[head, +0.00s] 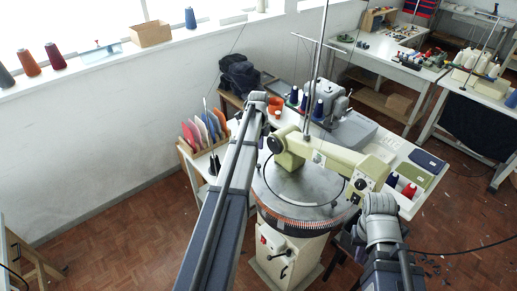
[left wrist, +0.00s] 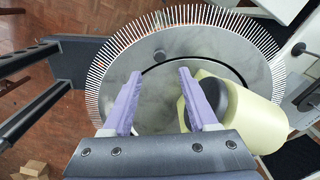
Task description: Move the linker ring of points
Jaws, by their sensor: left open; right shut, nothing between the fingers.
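The linker's ring of points (head: 300,223) runs round the edge of a grey round dial on a cream pedestal.
The machine's cream arm (head: 325,155) crosses above the dial; its rounded end (left wrist: 245,105) is close by the right finger in the left wrist view. A wooden rack of coloured cards (head: 203,130) stands behind left.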

